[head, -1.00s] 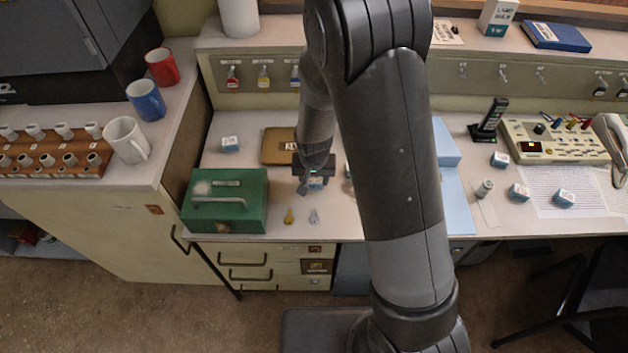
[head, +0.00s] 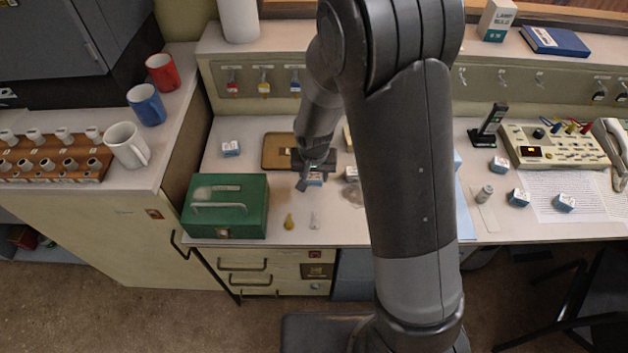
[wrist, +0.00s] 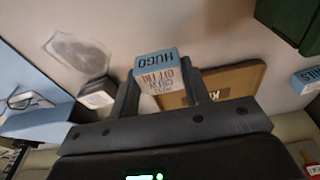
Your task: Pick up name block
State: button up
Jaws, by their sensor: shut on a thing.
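A small blue-and-white name block (wrist: 157,65) is between my gripper's two fingers in the wrist view. HUGO is printed on its blue face, and its white face carries more lettering. My gripper (wrist: 160,92) is shut on it. In the head view, my gripper (head: 314,174) is over the desk in front of the brown tray, and the block (head: 315,180) shows small and partly covered below it. I cannot tell how far the block is above the desk.
The brown tray (head: 268,151) lies behind my gripper, and the green box (head: 235,209) stands to its left. Another name block (head: 351,173) is close on the right; one (head: 230,148) sits further left. Yellow and clear small items (head: 289,221) lie in front.

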jog(key=s+d+r, duration=0.3)
jog(key=d+r, duration=0.4)
jog(key=d, duration=0.4)
jog(key=w+d+m, duration=0.3)
jog(key=w+d, duration=0.1)
jog(key=d, duration=0.5)
jog(key=w+d+m, duration=0.2)
jog(key=w+d, duration=0.2)
jog(key=d, duration=0.6)
jog(key=s+d+m+h, duration=0.15)
jog(key=d+m, duration=0.35)
jog(key=d, duration=1.5)
jog(key=s+d+m+g, duration=0.1)
jog(key=s+d+m, duration=0.3)
jog(key=s+d, duration=1)
jog(key=s+d+m+g, duration=0.1)
jog(key=s+d+m, duration=0.3)
jog(key=s+d, duration=1.05)
send_over(593, 217)
jog(key=f, duration=0.6)
jog(key=shift+a+f, duration=0.2)
jog(key=shift+f, duration=2.15)
jog(key=shift+f, duration=0.1)
